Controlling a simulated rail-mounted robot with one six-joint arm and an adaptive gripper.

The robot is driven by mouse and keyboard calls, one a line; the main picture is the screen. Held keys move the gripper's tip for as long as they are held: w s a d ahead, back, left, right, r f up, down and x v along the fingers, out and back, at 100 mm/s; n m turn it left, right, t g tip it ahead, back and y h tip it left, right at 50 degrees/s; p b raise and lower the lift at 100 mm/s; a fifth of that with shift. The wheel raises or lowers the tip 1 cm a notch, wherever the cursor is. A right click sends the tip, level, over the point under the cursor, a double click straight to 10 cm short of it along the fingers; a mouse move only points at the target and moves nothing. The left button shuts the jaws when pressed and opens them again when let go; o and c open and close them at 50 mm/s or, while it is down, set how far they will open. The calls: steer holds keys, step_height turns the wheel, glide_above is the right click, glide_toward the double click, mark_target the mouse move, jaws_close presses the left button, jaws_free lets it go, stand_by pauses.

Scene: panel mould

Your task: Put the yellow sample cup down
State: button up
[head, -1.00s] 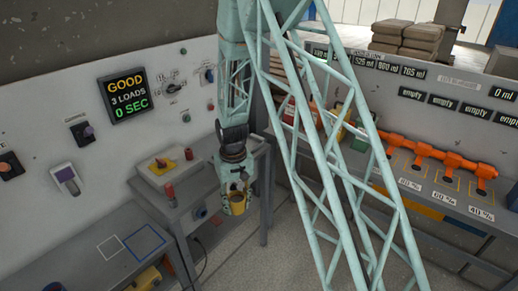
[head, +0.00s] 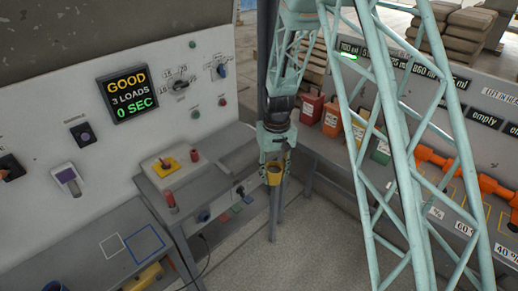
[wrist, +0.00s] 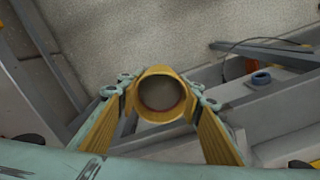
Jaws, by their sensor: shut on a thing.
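The yellow sample cup (head: 273,175) hangs upright in my gripper (head: 272,167), in the air to the right of the grey side bench, in front of the gap between the benches. In the wrist view the cup (wrist: 161,93) shows from above, with its round mouth open and a greyish inside. My gripper's fingers (wrist: 160,105) are shut on it from both sides. In the head view, a blue outlined square (head: 145,244) and a smaller white outlined square (head: 115,246) are marked on the lower left bench top.
The small bench holds a control box (head: 167,172) with a red stick and yellow plate. Red, orange and green canisters (head: 333,118) stand on the right bench, near an orange fixture (head: 435,158). A display (head: 126,93) reads GOOD, 3 LOADS, 0 SEC.

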steer(key=a+r+n+p, duration=0.1)
steer(key=a+r+p, duration=0.2)
steer(key=a, duration=0.4)
steer(key=shift+a+r, duration=0.35)
steer(key=shift+r, duration=0.4)
steer(key=shift+w, duration=0.25)
glide_above(248, 156)
steer(key=shift+s+f+p, duration=0.15)
steer(key=shift+f+p, duration=0.25)
steer(key=shift+f, duration=0.35)
steer(key=shift+w, duration=0.3)
steer(key=shift+f, duration=1.75)
steer(key=shift+f, duration=0.15)
steer(key=o, duration=0.9)
